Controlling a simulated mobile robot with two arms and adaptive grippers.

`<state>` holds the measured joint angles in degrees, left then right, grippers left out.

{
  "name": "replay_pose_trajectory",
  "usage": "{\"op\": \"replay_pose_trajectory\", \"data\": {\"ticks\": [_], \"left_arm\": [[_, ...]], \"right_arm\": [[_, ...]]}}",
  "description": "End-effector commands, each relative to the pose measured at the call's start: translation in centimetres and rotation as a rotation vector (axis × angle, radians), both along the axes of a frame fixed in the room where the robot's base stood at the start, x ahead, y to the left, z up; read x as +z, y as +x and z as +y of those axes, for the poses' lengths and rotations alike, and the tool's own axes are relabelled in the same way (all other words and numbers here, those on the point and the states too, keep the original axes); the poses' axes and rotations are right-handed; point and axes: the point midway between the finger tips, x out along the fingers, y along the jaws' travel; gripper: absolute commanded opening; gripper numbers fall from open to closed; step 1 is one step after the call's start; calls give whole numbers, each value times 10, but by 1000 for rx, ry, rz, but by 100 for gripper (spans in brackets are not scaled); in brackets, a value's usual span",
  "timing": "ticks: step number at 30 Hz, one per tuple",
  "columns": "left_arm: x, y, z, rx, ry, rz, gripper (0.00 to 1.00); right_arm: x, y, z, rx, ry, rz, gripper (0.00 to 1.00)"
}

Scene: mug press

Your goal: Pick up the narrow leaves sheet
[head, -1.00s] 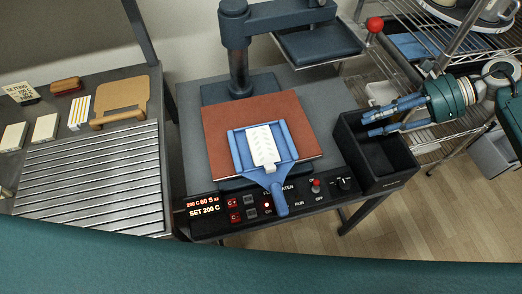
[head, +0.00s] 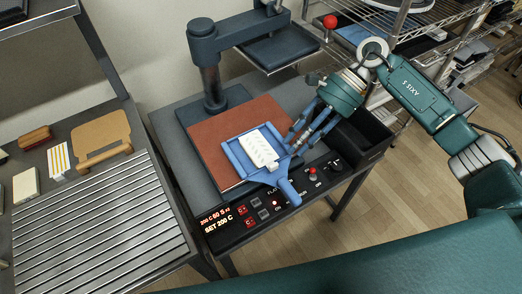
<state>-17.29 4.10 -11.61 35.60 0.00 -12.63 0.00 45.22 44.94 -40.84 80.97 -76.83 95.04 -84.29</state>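A narrow white sheet with a faint pale pattern (head: 259,148) lies in a blue tray with a handle (head: 234,158). I cannot clearly make out leaves on it. The tray rests on the reddish-brown pad (head: 207,137) of the press. My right gripper (head: 294,147) points down and left at the tray's right side, close to the sheet's right end. Its blue fingers look apart, with nothing seen between them; whether they touch the tray I cannot tell. My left gripper is out of view.
The dark press head (head: 270,52) is swung back, with a red knob (head: 330,21) beside it. A black bin (head: 362,142) stands right of the press, partly behind my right gripper. A control panel (head: 262,210) runs along the front. A ribbed metal rack (head: 95,225) is at left.

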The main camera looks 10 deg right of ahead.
Motion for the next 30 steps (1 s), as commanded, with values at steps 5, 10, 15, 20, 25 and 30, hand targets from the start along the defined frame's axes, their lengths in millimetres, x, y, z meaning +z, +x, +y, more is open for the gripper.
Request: {"op": "replay_pose_trajectory", "data": {"ticks": [5, 10, 15, 20, 25, 30], "left_arm": [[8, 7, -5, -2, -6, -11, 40], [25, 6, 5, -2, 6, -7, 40], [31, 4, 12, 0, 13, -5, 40], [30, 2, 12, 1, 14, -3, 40], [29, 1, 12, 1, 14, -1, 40], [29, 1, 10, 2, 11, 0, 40]], "right_arm": [[-8, -3, 9, 1, 2, 1, 30], [-24, -8, 25, 1, 4, 4, 30], [-42, -12, 37, 1, 2, 1, 30], [-46, -12, 39, -1, 1, -2, 30], [-46, -12, 39, -1, 1, -2, 20], [-46, -12, 38, -1, 1, -2, 6]]}}
